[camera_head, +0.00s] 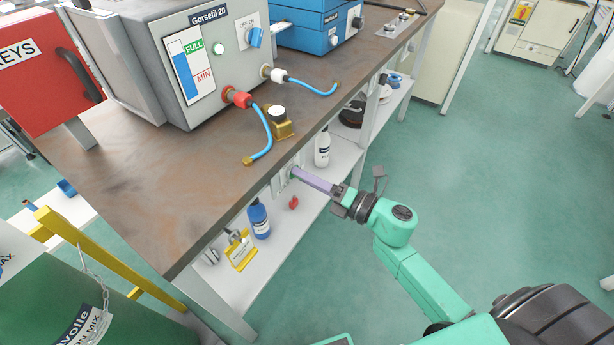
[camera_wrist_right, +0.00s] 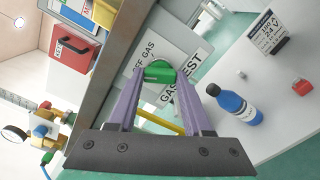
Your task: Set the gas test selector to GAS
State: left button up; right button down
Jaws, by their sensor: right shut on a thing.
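The gas test selector is a green knob (camera_wrist_right: 159,72) on a pale plate (camera_wrist_right: 180,50) fixed to the front of the workbench. In the right wrist view, the plate carries "GAS" lettering, and the "GAS TEST" label is partly covered by a finger. My right gripper (camera_wrist_right: 160,80) has its two purple fingers on either side of the knob and is shut on it. In the head view, my right gripper (camera_head: 297,174) reaches the plate (camera_head: 281,180) under the bench edge; the knob is mostly hidden there. The knob's exact pointing is hard to tell. My left gripper is not in view.
The bench top (camera_head: 190,180) holds a grey Gorsefil 20 unit (camera_head: 200,50) with blue hoses and a brass fitting (camera_head: 281,124). Below, a shelf (camera_head: 290,215) carries a blue bottle (camera_head: 259,219) and a white bottle (camera_head: 322,148). Floor to the right is clear.

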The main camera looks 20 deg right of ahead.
jog(key=shift+m+p, duration=4.15)
jog(key=shift+m, duration=1.55)
jog(key=shift+c, duration=1.6)
grip_release()
jog(key=shift+s+d, duration=0.1)
